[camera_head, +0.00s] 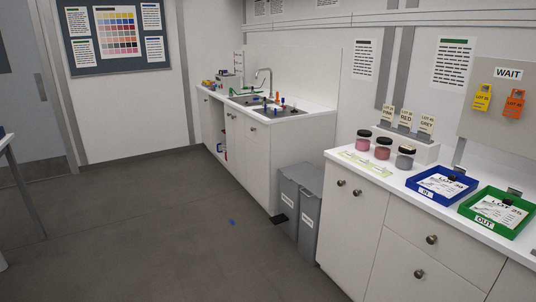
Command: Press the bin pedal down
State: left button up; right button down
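Two grey bins stand on the floor between the sink cabinet and the near counter. The left bin (289,187) and the right bin (310,205) each have a white label on the front. A flat dark pedal (280,218) sticks out low at the front left of the left bin, near the floor. The bin lids look closed. A pedal on the right bin cannot be made out. Neither of my grippers is in view.
The grey floor (150,225) left of the bins is mostly open. A small blue piece (232,222) lies on it. A near counter (400,185) with jars and trays is at the right. A sink cabinet (246,145) stands behind the bins. A table (8,143) edges in at the left.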

aim_at(280, 218)
jog(key=i, duration=4.15)
jog(key=u, duration=0.3)
